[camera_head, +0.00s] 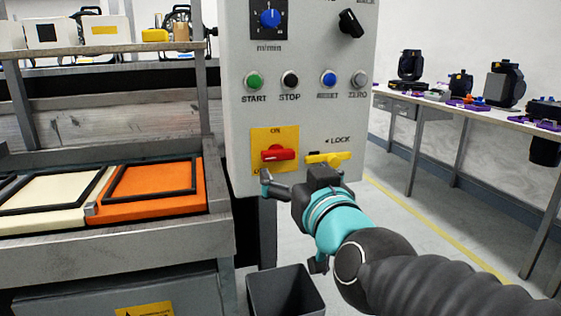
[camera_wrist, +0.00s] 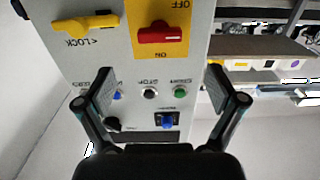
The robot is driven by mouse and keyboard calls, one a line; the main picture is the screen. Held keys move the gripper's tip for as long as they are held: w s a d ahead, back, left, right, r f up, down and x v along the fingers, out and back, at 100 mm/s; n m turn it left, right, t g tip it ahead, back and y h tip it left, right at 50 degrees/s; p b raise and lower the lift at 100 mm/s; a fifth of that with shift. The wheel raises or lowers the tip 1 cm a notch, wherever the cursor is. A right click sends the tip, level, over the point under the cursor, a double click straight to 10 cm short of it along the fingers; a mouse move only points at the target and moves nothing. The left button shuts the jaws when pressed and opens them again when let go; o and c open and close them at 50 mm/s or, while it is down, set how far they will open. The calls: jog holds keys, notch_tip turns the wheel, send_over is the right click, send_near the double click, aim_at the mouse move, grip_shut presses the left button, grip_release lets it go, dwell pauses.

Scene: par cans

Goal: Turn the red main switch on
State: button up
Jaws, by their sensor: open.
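The red main switch (camera_head: 279,153) has a horizontal handle on a yellow plate (camera_head: 262,136) on the grey control panel. ON is printed above the handle; the lower label is partly hidden in the head view. In the wrist view, which is upside down, the red switch (camera_wrist: 163,34) lies between the OFF and ON labels. My gripper (camera_head: 290,222) is in front of the panel's lower edge, below the switch. In the wrist view, my gripper (camera_wrist: 160,100) has its fingers spread wide with nothing between them. It appears apart from the switch.
A yellow LOCK lever (camera_head: 328,158) sits right beside the switch. START (camera_head: 254,81), STOP, RESET and ZERO buttons and knobs are above. A workbench with an orange framed pad (camera_head: 150,190) stands left. A dark bin (camera_head: 284,292) is below. Open floor lies to the right.

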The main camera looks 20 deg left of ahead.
aim_at(280, 155)
jog(key=b+x, duration=0.1)
jog(key=x, duration=0.8)
jog(key=shift+w+a, duration=0.15)
jog(key=c, duration=1.1)
jog(key=shift+c, duration=0.2)
